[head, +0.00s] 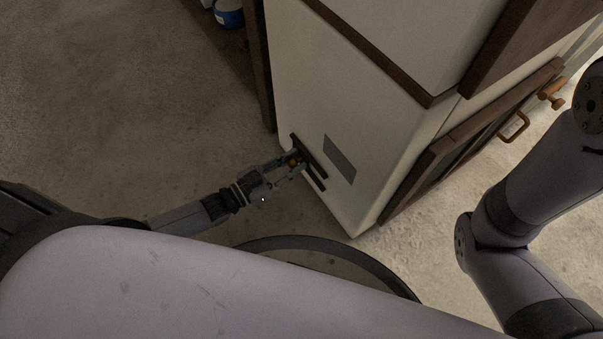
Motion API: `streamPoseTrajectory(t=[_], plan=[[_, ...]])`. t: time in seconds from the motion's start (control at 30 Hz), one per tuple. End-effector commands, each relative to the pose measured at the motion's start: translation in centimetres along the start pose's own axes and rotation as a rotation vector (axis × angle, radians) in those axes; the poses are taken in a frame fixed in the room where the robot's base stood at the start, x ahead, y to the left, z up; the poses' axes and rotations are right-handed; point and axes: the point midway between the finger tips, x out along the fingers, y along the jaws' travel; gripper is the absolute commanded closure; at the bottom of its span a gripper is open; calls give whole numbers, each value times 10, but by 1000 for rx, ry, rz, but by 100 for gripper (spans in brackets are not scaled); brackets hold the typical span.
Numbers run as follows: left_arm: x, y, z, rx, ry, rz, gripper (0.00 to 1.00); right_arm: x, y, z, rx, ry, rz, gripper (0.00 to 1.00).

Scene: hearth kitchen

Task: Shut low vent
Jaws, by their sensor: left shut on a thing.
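The low vent is on the white side wall (310,95) of the hearth unit, near the floor. A dark grey rectangle (340,160) shows on that wall. Just left of it is a narrow dark vent piece (311,166), seen nearly edge-on; it appears to stand out from the wall, but I cannot tell how far. My left gripper (293,161) reaches in from the left and is shut on a small orange-brown knob at this dark piece. The fingers partly hide the knob. My right arm shows at the right, but its gripper is out of view.
A wooden door with a brass handle (516,126) and a wooden knob (552,97) is on the unit's right face. A blue and white container (228,13) stands behind at the top. The concrete floor (130,100) at left is clear.

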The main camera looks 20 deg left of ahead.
Motion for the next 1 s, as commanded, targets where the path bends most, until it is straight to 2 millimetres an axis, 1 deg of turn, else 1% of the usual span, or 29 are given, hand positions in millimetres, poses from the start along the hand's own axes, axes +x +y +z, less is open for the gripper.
streamPoseTrajectory(t=[0.07, 0.3, 0.33, 0.63, 0.67, 0.9, 1.0], plan=[[0, -5, 1, 1, -2, -1, 100, 0, 0, 0, 0, 0, 0, 100], [-1, -8, 0, 0, -3, -5, 100, 0, 0, 0, 0, -1, 0, 100], [-1, -8, 1, 1, -3, -5, 77, 0, 0, 0, 0, -1, 0, 100], [0, -7, 0, 1, -2, -4, 57, 0, 0, 0, 0, -1, 0, 100], [0, -6, 0, 0, -2, -3, 55, 0, 0, 0, 0, -1, 0, 100], [0, -5, 0, 0, -1, -1, 55, 0, 0, 1, 1, -2, 2, 100], [-4, -5, 1, -1, -2, -1, 55, 0, 0, 1, 1, -3, 3, 100]])
